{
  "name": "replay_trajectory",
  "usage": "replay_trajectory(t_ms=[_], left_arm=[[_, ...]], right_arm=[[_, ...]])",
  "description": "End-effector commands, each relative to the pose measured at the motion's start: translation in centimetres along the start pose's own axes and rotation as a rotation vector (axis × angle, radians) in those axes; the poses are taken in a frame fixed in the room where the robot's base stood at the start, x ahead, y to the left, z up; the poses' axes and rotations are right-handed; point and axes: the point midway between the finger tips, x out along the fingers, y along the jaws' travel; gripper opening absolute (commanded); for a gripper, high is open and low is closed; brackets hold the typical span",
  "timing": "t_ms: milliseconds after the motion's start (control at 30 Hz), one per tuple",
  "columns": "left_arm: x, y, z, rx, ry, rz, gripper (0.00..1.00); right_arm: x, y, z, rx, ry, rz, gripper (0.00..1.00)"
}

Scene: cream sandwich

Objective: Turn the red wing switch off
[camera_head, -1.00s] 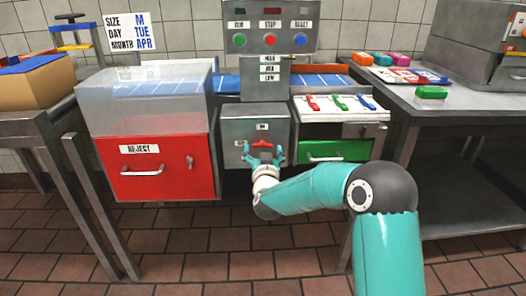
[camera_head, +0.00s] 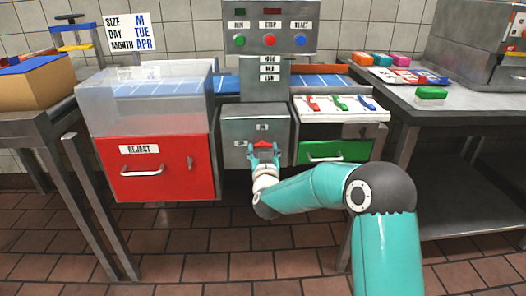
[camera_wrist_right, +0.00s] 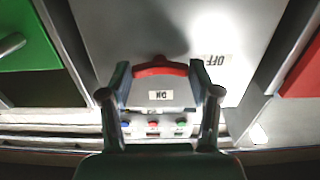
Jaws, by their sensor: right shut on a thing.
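The red wing switch (camera_head: 263,144) is on the grey panel (camera_head: 238,127) under the button box. It also shows in the right wrist view (camera_wrist_right: 160,68), where it lies crosswise between the fingertips. My right gripper (camera_head: 264,150) is shut on the switch, one teal finger at each end; its fingers also show in the right wrist view (camera_wrist_right: 160,88). The ON label (camera_head: 262,127) is above the switch and the OFF label (camera_head: 240,143) is to its left. The switch's hub is partly hidden. My left gripper is not in view.
A red reject bin (camera_head: 165,180) stands left of the panel and a green drawer (camera_head: 335,151) to its right. The button box (camera_head: 270,27) is above. The floor (camera_head: 200,250) in front is clear.

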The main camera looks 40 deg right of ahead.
Motion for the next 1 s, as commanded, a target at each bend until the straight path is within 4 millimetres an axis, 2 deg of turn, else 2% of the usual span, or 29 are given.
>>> replay_trajectory(t_ms=[167, 200, 333, 767, 867, 1000], left_arm=[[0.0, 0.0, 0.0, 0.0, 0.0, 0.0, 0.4], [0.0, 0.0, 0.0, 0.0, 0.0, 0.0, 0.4], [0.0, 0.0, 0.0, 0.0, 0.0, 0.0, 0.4], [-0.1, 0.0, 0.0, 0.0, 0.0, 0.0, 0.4], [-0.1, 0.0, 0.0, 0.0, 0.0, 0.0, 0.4], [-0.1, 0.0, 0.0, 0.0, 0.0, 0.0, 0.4]], right_arm=[[0.0, -0.1, 0.0, -0.004, 0.0, -0.001, 0.28], [0.0, -0.1, 0.0, -0.004, 0.0, -0.002, 0.67], [0.0, -0.1, 0.0, -0.003, 0.0, -0.001, 0.88], [-0.5, -0.1, 0.0, -0.002, -0.001, -0.001, 0.88], [-1.4, -0.1, 0.0, -0.002, -0.002, -0.002, 0.88], [-3.8, -0.1, 0.0, -0.003, -0.001, -0.003, 0.88]])
